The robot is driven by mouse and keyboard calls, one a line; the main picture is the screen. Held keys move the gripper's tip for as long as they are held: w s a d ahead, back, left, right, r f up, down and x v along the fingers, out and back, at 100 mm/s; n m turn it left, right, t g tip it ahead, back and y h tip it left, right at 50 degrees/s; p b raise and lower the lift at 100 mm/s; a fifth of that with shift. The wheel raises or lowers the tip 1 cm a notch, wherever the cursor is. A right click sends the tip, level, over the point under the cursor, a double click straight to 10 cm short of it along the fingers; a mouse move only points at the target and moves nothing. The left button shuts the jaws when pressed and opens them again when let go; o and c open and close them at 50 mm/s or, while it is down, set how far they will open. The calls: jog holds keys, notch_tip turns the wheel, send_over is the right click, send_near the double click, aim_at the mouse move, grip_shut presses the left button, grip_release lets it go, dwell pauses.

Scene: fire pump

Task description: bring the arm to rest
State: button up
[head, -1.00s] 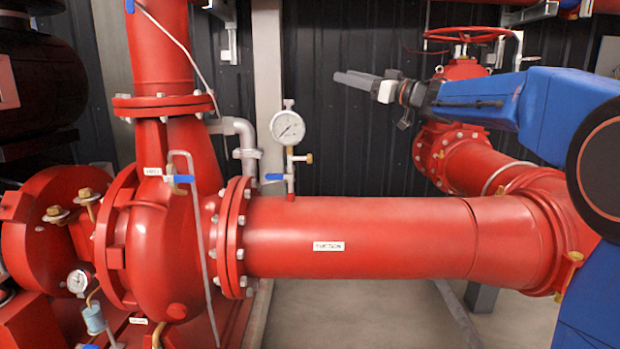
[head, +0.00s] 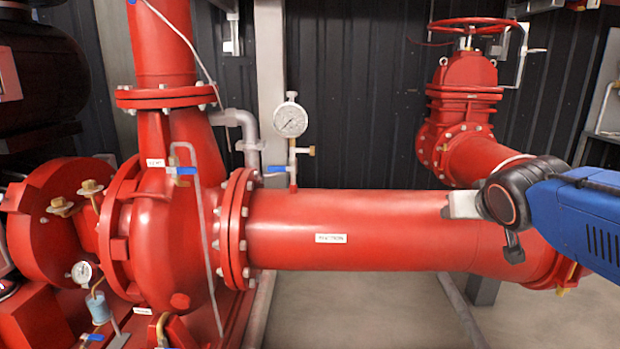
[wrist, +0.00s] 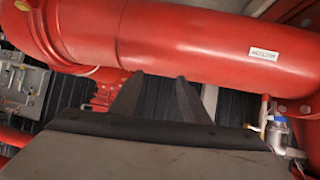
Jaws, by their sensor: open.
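My gripper shows in the wrist view (wrist: 159,77) with its two dark fingers apart and nothing between them. In the head view my blue arm comes in from the right edge. Its wrist and the pale gripper end (head: 462,205) appear in front of the red suction pipe (head: 370,222). The fingers are not clear in that view. In the wrist view the labelled red pipe (wrist: 200,40) crosses beyond the fingertips. I see no clear contact with it.
A pressure gauge (head: 290,120) with a blue-handled valve stands above the pipe. A red gate valve with a handwheel (head: 472,25) is behind, near my arm. The red pump casing (head: 165,220) fills the left. Bare floor (head: 380,310) shows below the pipe.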

jog(key=s+a+f+g+y, duration=0.1)
jog(key=s+a+f+g, duration=0.1)
jog(key=s+f, duration=0.7)
jog(key=s+a+f+n+g+y, duration=0.1)
jog(key=s+f+g, duration=0.3)
jog(key=s+f, duration=0.5)
jog(key=s+a, duration=0.1)
jog(key=s, duration=0.2)
jog(key=shift+s, duration=0.3)
jog(key=shift+o, duration=0.6)
